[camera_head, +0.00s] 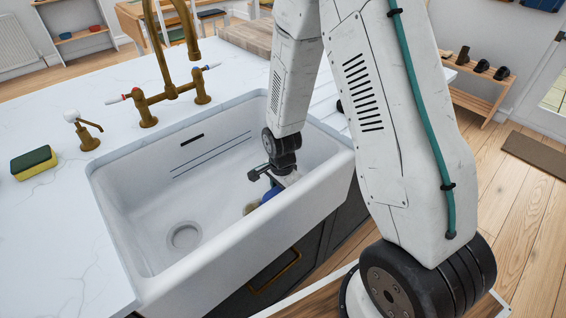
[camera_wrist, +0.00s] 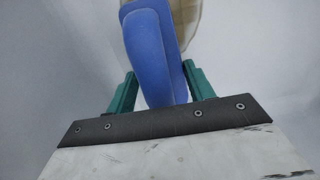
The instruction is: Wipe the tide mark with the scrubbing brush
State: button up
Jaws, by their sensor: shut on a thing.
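The scrubbing brush has a blue body (camera_head: 270,194) and a tan part that shows partly beside it in the head view. In the wrist view its blue handle (camera_wrist: 150,55) stands between the green fingers, with the pale tan part (camera_wrist: 187,25) beyond. My gripper (camera_head: 268,181) is shut on the brush, low inside the white sink near its front right side; it also shows in the wrist view (camera_wrist: 158,82). Thin dark parallel lines, apparently the tide mark (camera_head: 211,155), run along the sink's back wall. The gripper is apart from them. The brush's far end is hidden.
The sink (camera_head: 130,240) has a drain (camera_head: 184,237) at its left and raised walls around. A brass tap (camera_head: 171,92) stands behind it. A soap dispenser (camera_head: 86,137) and a yellow-green sponge (camera_head: 34,162) are on the counter at left. The basin's middle is clear.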

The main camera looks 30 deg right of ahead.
jog(key=shift+w+d, duration=0.2)
jog(key=shift+d, duration=0.6)
jog(key=shift+d+r, duration=0.2)
jog(key=shift+r, duration=0.9)
jog(key=shift+a+r, duration=0.1)
jog(key=shift+r, duration=2.9)
jog(key=shift+w, duration=0.1)
